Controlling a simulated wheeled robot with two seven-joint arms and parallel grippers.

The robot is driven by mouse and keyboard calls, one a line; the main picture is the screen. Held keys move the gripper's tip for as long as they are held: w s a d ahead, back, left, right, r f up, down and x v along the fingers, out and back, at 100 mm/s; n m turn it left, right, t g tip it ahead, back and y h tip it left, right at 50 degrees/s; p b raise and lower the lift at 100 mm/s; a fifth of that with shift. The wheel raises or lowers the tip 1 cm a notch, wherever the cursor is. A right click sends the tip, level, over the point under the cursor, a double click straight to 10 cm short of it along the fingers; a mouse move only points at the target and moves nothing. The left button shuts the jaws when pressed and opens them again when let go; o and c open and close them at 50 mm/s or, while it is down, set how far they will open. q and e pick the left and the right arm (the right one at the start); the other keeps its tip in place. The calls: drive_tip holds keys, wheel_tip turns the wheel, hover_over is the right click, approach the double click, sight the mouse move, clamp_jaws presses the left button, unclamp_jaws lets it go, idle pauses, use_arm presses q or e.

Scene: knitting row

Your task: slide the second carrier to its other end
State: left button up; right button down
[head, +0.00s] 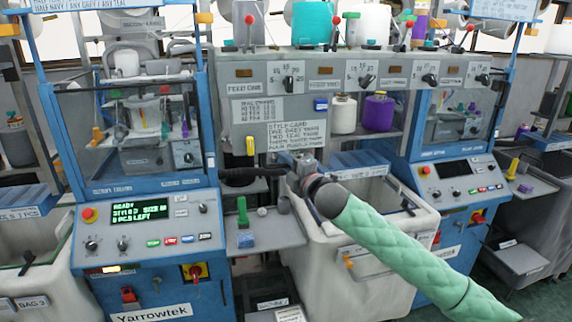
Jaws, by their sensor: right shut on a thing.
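My right gripper (298,160) reaches in from the lower right on a green quilted arm. It is in front of the lower edge of the grey centre panel, just below the style card (290,133). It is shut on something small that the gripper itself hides. I cannot make out whether that is the second carrier. No carrier can be clearly picked out in this view. A yellow upright piece (250,145) stands to the left of the gripper, apart from it. My left gripper is not in view.
A left machine (150,240) with a lit screen and a right machine (460,190) flank the centre. A large pale bin (350,245) stands below the gripper. A small shelf (260,236) with a green piece (243,212) is at its left. Yarn cones (379,112) stand behind.

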drive_tip(key=shift+r, duration=0.4)
drive_tip(key=c, duration=1.4)
unclamp_jaws()
drive_tip(key=shift+f, duration=0.1)
drive_tip(key=shift+f, duration=0.1)
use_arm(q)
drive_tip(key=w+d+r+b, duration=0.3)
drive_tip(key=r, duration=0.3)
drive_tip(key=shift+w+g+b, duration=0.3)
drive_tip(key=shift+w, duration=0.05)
use_arm(e)
drive_tip(key=v, duration=0.7)
drive_tip(key=shift+s+d, duration=0.2)
drive_tip(key=shift+s, duration=0.1)
